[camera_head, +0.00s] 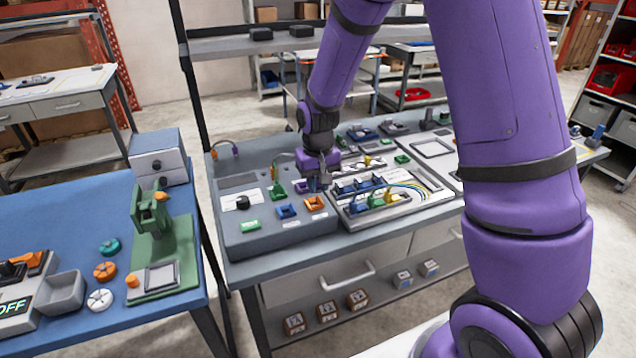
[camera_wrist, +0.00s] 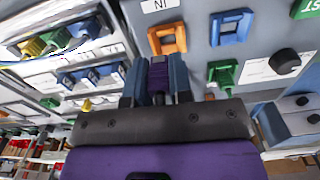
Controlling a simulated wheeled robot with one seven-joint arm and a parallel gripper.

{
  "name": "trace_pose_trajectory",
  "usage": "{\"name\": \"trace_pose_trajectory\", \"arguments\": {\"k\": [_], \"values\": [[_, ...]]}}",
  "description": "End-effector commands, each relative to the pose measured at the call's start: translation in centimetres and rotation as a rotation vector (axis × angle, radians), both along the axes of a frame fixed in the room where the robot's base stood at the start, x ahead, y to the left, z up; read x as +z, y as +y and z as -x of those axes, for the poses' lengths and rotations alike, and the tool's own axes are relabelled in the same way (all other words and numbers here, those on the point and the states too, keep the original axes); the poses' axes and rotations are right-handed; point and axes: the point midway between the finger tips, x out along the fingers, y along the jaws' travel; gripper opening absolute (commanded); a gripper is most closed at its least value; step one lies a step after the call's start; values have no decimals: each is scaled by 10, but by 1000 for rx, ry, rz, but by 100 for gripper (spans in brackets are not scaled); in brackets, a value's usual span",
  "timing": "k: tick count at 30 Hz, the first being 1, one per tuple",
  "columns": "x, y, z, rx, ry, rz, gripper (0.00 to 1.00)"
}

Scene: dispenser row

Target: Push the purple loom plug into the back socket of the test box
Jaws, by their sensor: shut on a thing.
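My gripper (camera_head: 320,180) is over the right part of the grey test box (camera_head: 262,238) in the head view. In the wrist view my gripper (camera_wrist: 156,85) has its two blue-grey fingers shut on the purple loom plug (camera_wrist: 158,76). A purple socket (camera_head: 300,186) shows just left of the fingers in the head view, partly hidden. Blue (camera_head: 287,211) and orange (camera_head: 314,203) sockets lie in front of it. A green socket piece (camera_head: 277,191) is to the left. My fingers hide the plug's tip, so I cannot tell whether it touches a socket.
A tray (camera_head: 350,222) with blue, green and yellow plugs and coloured wires stands close on the right of the test box. A blue table (camera_head: 60,225) stands at left.

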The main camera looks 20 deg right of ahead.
Motion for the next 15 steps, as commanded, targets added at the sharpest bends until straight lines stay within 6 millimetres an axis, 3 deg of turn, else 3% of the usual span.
{"name": "trace_pose_trajectory", "arguments": {"k": [3, 10, 15], "values": [[1, 1, -12, 6, -1, 0, 0], [7, 6, -63, 35, -2, 0, 0], [8, 8, -82, 47, -1, 0, 0]]}}
